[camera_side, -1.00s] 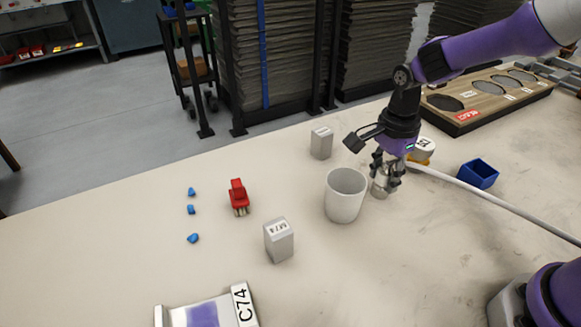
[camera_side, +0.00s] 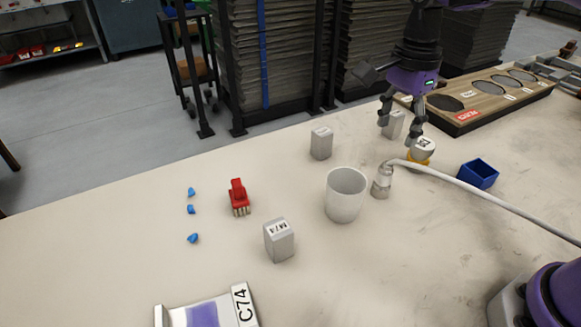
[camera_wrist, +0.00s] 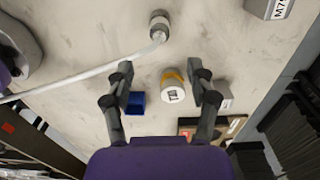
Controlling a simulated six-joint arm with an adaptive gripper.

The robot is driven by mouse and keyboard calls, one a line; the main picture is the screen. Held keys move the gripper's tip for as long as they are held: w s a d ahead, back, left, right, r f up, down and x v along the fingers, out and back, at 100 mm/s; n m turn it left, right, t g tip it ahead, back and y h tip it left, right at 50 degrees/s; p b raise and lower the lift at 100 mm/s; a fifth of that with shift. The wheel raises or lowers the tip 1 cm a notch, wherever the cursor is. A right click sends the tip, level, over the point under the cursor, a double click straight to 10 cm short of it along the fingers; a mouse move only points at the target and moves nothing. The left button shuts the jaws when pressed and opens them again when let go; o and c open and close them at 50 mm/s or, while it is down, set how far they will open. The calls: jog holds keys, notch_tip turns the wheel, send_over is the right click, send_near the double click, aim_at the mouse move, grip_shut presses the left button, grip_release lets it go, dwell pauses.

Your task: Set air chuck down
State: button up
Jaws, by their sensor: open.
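The air chuck (camera_side: 382,181) is a small silvery fitting on the end of a pale hose (camera_side: 480,192). It stands on the table just right of the white cup, apart from it. In the wrist view the air chuck (camera_wrist: 159,26) is at the top centre, well beyond my fingers. My gripper (camera_side: 400,130) is open and empty, raised above and behind the air chuck. In the wrist view my gripper's fingers (camera_wrist: 165,82) are spread wide, with a white-topped, yellow-banded round item (camera_wrist: 173,90) seen between them on the table below.
The white cup (camera_side: 345,197) stands left of the air chuck. Grey labelled blocks (camera_side: 279,241), a red brush-like item (camera_side: 239,196) and small blue pieces (camera_side: 191,209) lie further left. A blue bin (camera_side: 478,173) and a wooden tray with round recesses (camera_side: 455,122) are right.

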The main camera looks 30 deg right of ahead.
jog(key=shift+r, duration=0.5)
jog(key=s+d+r+n+t, duration=0.1)
jog(key=s+n+t, duration=0.4)
jog(key=s+n, duration=0.7)
jog(key=r+n, duration=0.1)
jog(key=n, duration=0.5)
jog(key=shift+s+d+r+t, duration=0.25)
jog(key=shift+s+r+t, duration=0.05)
jog(key=shift+s, duration=0.1)
dwell(0.5)
jog(key=o, duration=0.6)
jog(key=shift+w+r, duration=0.1)
jog(key=w+d+r+m+g+h, duration=0.1)
jog(key=w+d+r+m, duration=0.1)
jog(key=w+d+m, duration=0.6)
jog(key=w+d+r+m+g+h, duration=0.1)
jog(key=w+d+r+m, duration=0.2)
jog(key=w+m, duration=0.8)
jog(key=shift+n, duration=0.3)
jog(key=x, duration=0.7)
jog(key=w+x, duration=0.1)
jog(key=x, duration=0.2)
jog(key=shift+d, duration=0.15)
